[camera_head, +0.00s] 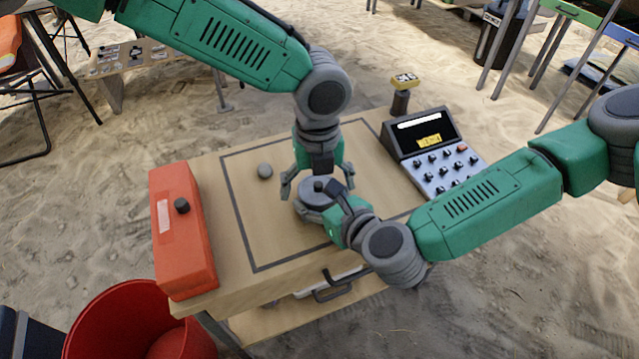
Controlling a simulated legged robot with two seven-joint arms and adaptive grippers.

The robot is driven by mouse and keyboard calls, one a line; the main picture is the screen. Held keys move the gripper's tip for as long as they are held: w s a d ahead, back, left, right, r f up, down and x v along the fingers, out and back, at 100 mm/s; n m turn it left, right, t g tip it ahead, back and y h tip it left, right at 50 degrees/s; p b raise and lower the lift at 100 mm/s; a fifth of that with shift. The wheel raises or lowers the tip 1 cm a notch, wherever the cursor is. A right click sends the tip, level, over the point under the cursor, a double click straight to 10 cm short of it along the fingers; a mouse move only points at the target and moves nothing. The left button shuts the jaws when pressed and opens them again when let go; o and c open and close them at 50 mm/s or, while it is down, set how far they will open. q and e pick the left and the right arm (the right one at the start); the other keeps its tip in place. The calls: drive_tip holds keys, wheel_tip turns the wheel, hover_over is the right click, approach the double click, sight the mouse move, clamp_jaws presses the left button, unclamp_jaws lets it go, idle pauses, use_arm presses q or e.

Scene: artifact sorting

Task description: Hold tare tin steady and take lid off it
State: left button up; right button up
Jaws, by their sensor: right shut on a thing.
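The tare tin (308,208) is a low grey round tin on the wooden table, inside the dark outlined square. Its grey lid (306,190) is on top, with a small dark knob (319,185). My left gripper (317,188) comes down from above with its fingers spread on either side of the lid; whether they touch it cannot be told. My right gripper (334,203) reaches in from the right and is shut on the tare tin at its right side. The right gripper hides that side of the tin, and the exact contact is not visible.
A red-orange box (183,240) stands along the table's left edge. A keypad device (433,152) and a yellow-topped stamp (402,92) stand at the right. A red bucket (130,318) is below left.

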sight(318, 187)
use_arm(q)
wheel_tip(318, 187, up, 12)
idle(0.8)
use_arm(e)
drive_tip(key=o, duration=1.8)
drive_tip(key=shift+s, duration=0.1)
